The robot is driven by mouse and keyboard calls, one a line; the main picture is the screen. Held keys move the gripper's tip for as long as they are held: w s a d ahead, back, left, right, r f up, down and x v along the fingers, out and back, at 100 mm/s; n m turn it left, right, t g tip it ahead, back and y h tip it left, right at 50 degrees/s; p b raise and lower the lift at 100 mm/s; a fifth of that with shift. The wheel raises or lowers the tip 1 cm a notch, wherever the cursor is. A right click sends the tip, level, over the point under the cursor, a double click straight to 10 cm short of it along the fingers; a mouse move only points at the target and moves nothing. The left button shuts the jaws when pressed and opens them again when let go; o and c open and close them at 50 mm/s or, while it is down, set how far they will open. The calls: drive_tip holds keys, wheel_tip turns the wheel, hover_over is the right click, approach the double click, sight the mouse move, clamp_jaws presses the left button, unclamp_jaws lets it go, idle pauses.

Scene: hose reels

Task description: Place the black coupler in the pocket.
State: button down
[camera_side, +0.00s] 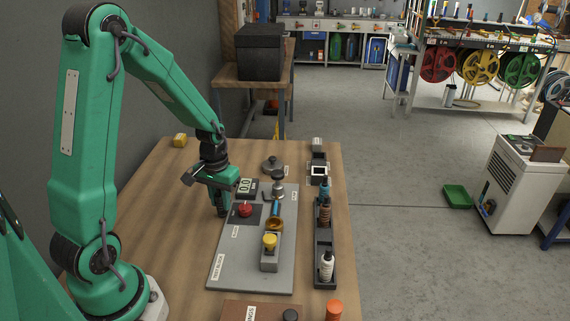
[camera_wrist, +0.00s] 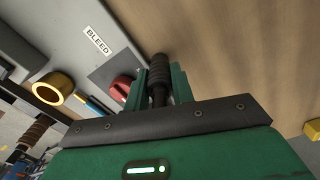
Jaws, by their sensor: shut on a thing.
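My gripper (camera_side: 220,192) is shut on a dark ribbed piece, which I take to be the black coupler (camera_wrist: 158,68). In the wrist view the piece sits between the two green fingers of my gripper (camera_wrist: 160,88). In the side view the black coupler (camera_side: 222,211) points down beneath the fingers at the left edge of the grey test block, beside the red bleed knob (camera_side: 245,209). I cannot tell whether it touches the surface. A dark long rack (camera_side: 325,243) to the right holds blue, brown and white-and-black pieces. Which recess is the pocket is unclear.
The grey test block (camera_side: 230,262) carries a brass ring (camera_side: 275,224), a yellow-topped post (camera_side: 270,241) and a gauge (camera_side: 246,185). A yellow block (camera_side: 180,140) lies at the back left. An orange cap (camera_side: 334,309) stands at the front. Bare wood lies left of the block.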

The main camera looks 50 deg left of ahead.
drive_tip(key=c, duration=1.2)
unclamp_jaws()
drive_tip(key=shift+r, duration=0.2)
wheel_tip(320, 180, up, 12)
drive_tip(key=shift+f, duration=0.1)
drive_tip(key=shift+d, duration=0.1)
drive_tip(key=s+d+r+m+t, duration=0.1)
drive_tip(key=s+d+r+t, duration=0.1)
drive_tip(key=s+d+r, duration=0.1)
drive_tip(key=s+d+r+m+t, duration=0.1)
drive_tip(key=s+d+r+m, duration=0.1)
drive_tip(key=d, duration=0.4)
drive_tip(key=s+d+r+m+t, duration=0.2)
drive_tip(key=s+d+r, duration=0.2)
drive_tip(key=shift+s+d+r+t, duration=0.2)
drive_tip(key=shift+s+d+t, duration=0.1)
drive_tip(key=shift+s, duration=0.1)
drive_tip(key=shift+o, duration=0.5)
